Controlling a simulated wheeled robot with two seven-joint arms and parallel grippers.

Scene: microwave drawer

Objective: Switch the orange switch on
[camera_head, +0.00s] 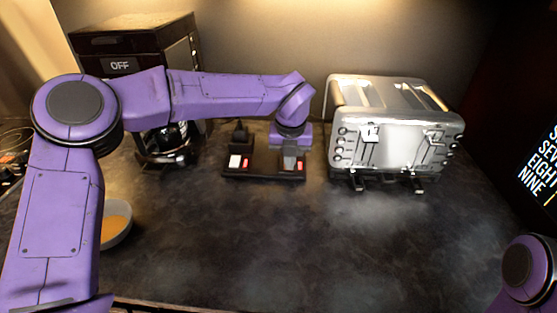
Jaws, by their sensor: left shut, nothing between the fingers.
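A dark power strip (262,178) lies on the counter near the middle. It has a pale plate (235,161) and a small red-orange switch (245,163) on its left part. A second red-orange switch (300,167) shows at its right end. My left gripper (290,166) points down over the right end of the strip, shut and empty, right beside this second switch. The gripper hides part of the strip there. I cannot tell whether it touches the switch, or the position of either switch. My right gripper is out of view.
A silver toaster (395,135) stands to the right of the strip. A black coffee machine (140,45) with an OFF sign stands at the back left. A bowl with orange contents (116,228) sits behind my left arm. The front counter is clear.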

